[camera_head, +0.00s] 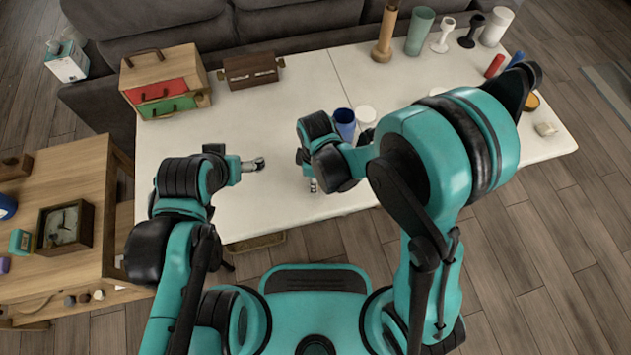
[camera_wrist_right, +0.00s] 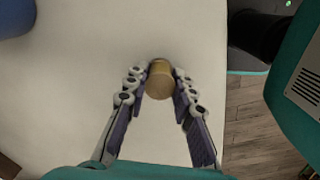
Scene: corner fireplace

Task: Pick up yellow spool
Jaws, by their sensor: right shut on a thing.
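The yellow spool (camera_wrist_right: 160,78) is a small tan-yellow cylinder between the fingers of my right gripper (camera_wrist_right: 159,84) in the right wrist view. The fingers are shut on it from both sides, over the white table (camera_wrist_right: 75,75). In the head view my right gripper (camera_head: 312,186) points down at the table's near side, and I cannot make out the spool there. My left gripper (camera_head: 256,164) hovers over the table to the left, apart from the right one. Its fingers are too small to tell whether they are open.
A blue cup (camera_head: 344,120) and a white cup (camera_head: 365,115) stand close by my right forearm. A wooden drawer box (camera_head: 165,80) and a brown case (camera_head: 250,70) stand at the back left. Several cups and goblets line the back right. The table's middle is clear.

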